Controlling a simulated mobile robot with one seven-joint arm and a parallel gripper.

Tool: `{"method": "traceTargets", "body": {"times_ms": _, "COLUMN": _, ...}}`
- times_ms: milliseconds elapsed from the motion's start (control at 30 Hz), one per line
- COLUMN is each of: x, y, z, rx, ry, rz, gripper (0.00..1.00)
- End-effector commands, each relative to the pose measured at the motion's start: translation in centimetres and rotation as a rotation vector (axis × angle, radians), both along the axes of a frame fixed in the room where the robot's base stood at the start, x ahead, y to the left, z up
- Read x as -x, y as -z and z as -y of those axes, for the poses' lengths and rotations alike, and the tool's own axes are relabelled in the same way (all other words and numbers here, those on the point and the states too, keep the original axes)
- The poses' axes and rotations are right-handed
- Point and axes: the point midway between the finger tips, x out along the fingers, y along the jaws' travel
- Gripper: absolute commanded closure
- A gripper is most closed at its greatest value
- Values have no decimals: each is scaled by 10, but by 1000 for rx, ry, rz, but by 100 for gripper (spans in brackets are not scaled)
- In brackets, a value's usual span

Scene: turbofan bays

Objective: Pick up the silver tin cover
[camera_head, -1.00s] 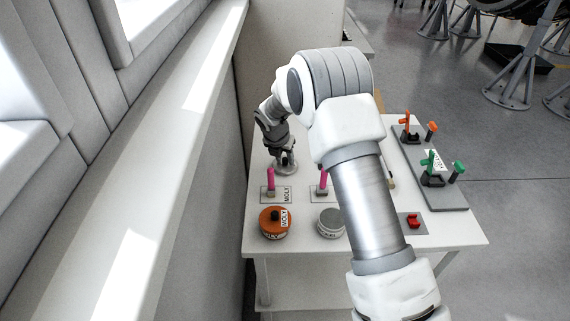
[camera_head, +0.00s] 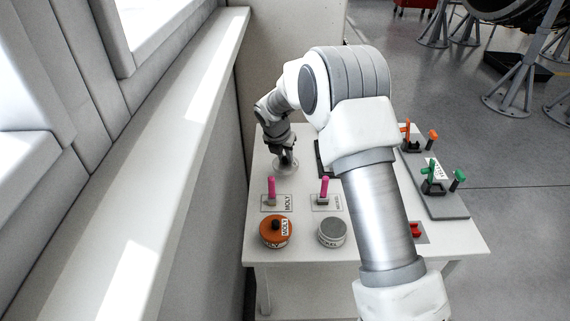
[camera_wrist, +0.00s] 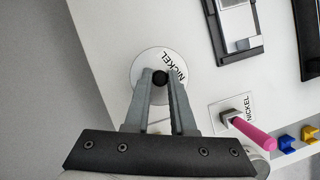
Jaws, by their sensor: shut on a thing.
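The silver tin cover (camera_wrist: 149,63) is a round pale disc marked NICKEL with a black knob. My gripper (camera_wrist: 161,84) has its two fingers closed around that knob in the wrist view. In the head view the cover (camera_head: 286,168) is directly below my gripper (camera_head: 284,156), over the back left of the white table. Whether a gap separates it from the table top is hard to tell. The NICKEL tin (camera_head: 332,233) stands uncovered at the table's front, its grey contents showing.
An orange MOLY tin (camera_head: 275,232) with a black knob stands left of the NICKEL tin. Two pink-handled tools (camera_head: 271,188) (camera_head: 324,187) stand on labelled plates behind the tins. A grey tray (camera_head: 444,203) with green and orange parts is at right. A wall ledge (camera_head: 170,140) runs along the left.

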Motion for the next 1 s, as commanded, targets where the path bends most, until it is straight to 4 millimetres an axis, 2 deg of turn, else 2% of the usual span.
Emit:
{"method": "traceTargets", "body": {"times_ms": 100, "x": 5, "y": -17, "z": 27, "rx": 0, "ry": 5, "rz": 2, "gripper": 100}}
{"method": "traceTargets", "body": {"times_ms": 300, "x": 14, "y": -42, "z": 67, "rx": -1, "ry": 5, "rz": 1, "gripper": 100}}
{"method": "traceTargets", "body": {"times_ms": 500, "x": 21, "y": -60, "z": 96, "rx": 1, "ry": 2, "rz": 1, "gripper": 100}}
{"method": "traceTargets", "body": {"times_ms": 733, "x": 24, "y": -69, "z": 112, "rx": 0, "ry": 1, "rz": 0, "gripper": 100}}
{"method": "traceTargets", "body": {"times_ms": 1000, "x": 25, "y": -70, "z": 114, "rx": 0, "ry": -1, "rz": 0, "gripper": 100}}
